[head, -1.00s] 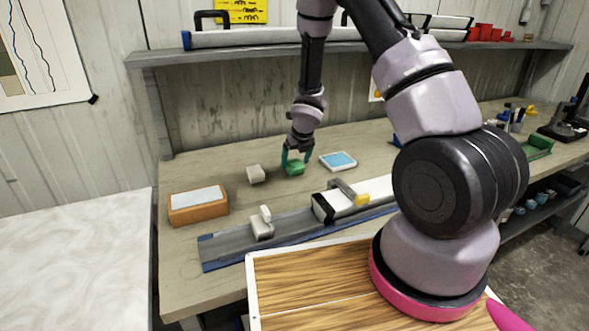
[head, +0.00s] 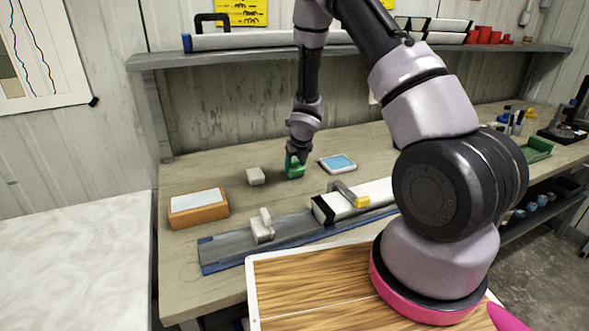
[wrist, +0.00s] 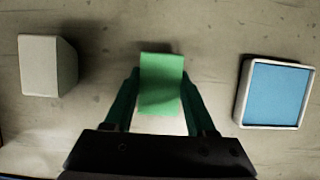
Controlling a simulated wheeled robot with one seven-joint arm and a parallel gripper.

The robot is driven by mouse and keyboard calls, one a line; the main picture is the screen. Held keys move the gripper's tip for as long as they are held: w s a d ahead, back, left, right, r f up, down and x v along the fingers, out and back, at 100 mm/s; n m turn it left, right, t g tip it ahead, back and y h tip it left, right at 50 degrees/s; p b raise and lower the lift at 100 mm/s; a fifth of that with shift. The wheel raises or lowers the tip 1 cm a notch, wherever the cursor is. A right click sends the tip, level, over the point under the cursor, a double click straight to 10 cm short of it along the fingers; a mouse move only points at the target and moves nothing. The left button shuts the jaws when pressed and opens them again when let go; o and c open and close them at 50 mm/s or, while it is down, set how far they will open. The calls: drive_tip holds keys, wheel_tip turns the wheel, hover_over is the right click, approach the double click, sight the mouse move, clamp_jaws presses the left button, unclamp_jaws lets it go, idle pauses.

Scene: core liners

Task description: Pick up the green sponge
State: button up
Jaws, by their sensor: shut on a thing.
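The green sponge (head: 294,171) is on the wooden workbench in the head view, under my gripper (head: 295,160). In the wrist view the green sponge (wrist: 161,80) sits between the two dark green fingers of my gripper (wrist: 160,97). The fingers are shut on its sides. The sponge is at or very near the bench top; I cannot tell whether it touches the wood.
A pale block (head: 255,176) lies left of the sponge, and a blue-topped white tray (head: 338,163) lies right. An orange box (head: 198,208) stands at the bench's left. A long rail (head: 225,245) with a white core liner (head: 365,197) lies in front. A shelf (head: 240,53) runs behind.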

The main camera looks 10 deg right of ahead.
sight(295, 165)
drive_tip(key=shift+r, duration=4.95)
drive_tip(key=o, duration=0.8)
drive_tip(key=shift+c, duration=0.2)
drive_tip(key=c, duration=0.6)
drive_tip(key=w+d, duration=0.1)
drive_tip(key=d, duration=0.4)
drive_tip(key=w+d+f, duration=0.1)
drive_tip(key=d, duration=1.1)
drive_tip(key=shift+w+f, duration=0.2)
drive_tip(key=shift+w, duration=0.2)
drive_tip(key=shift+c, duration=0.3)
drive_tip(key=shift+d+f, duration=0.1)
drive_tip(key=shift+f, duration=2.85)
